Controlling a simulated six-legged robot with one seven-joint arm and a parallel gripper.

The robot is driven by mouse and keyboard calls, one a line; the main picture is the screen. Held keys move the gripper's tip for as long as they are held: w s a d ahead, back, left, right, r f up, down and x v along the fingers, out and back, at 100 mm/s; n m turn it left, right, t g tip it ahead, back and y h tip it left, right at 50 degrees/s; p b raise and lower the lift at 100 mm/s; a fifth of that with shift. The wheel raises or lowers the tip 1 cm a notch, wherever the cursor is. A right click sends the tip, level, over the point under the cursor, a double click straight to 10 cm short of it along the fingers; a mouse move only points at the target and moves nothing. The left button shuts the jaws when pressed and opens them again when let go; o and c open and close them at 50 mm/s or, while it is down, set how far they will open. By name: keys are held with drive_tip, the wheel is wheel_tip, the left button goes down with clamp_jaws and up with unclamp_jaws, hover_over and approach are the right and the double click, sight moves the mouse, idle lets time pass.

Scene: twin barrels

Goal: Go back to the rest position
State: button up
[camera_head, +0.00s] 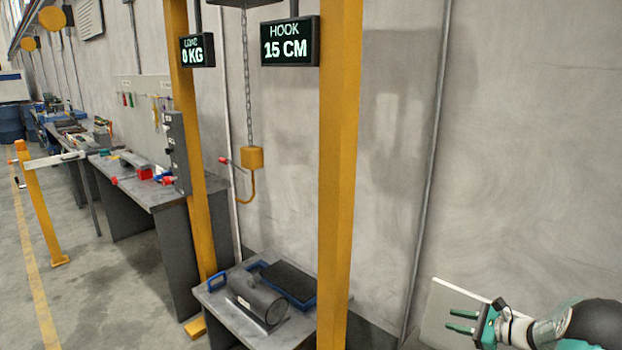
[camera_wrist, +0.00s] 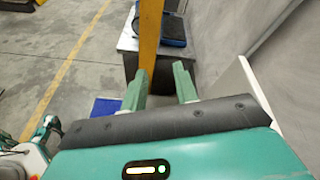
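My gripper (camera_head: 461,322) is at the lower right of the head view, with its green fingers pointing left in front of a white panel. In the wrist view my gripper (camera_wrist: 161,88) shows two green fingers spread apart with nothing between them. It is open and empty, and the fingers appear clear of any object. The orange post shows beyond the fingers in the wrist view.
An orange hoist frame (camera_head: 340,150) stands in the middle, with a hook (camera_head: 247,190) hanging on a chain. Displays read "0 KG" (camera_head: 197,50) and "15 CM" (camera_head: 290,42). A low table (camera_head: 235,325) bears a dark cylinder (camera_head: 256,298) and a blue tray (camera_head: 312,302).

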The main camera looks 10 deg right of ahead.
drive_tip(key=s+a+r+n+g+h, duration=0.1)
drive_tip(key=s+a+r+n+g, duration=0.3)
drive_tip(key=a, duration=0.4)
drive_tip(key=s+a+r+n+g+h, duration=0.1)
drive_tip(key=a+r+n, duration=0.4)
drive_tip(key=a, duration=0.4)
drive_tip(key=s+a+r+n+g, duration=0.3)
drive_tip(key=a+r, duration=0.3)
drive_tip(key=a, duration=0.2)
drive_tip(key=s+a+r+n+h, duration=0.2)
drive_tip(key=s+a+n, duration=0.1)
drive_tip(key=s, duration=0.3)
drive_tip(key=s+a+r+n+t+h, duration=0.1)
drive_tip(key=s+a+n+h, duration=0.1)
drive_tip(key=s+n, duration=0.3)
drive_tip(key=s+a+r+n+t+h, duration=0.1)
drive_tip(key=s+a+n, duration=0.3)
drive_tip(key=s, duration=0.4)
drive_tip(key=shift+s+a+r+h, duration=0.2)
drive_tip(key=shift+a+r+h, duration=0.15)
drive_tip(key=shift+r+h, duration=0.5)
drive_tip(key=shift+d, duration=0.1)
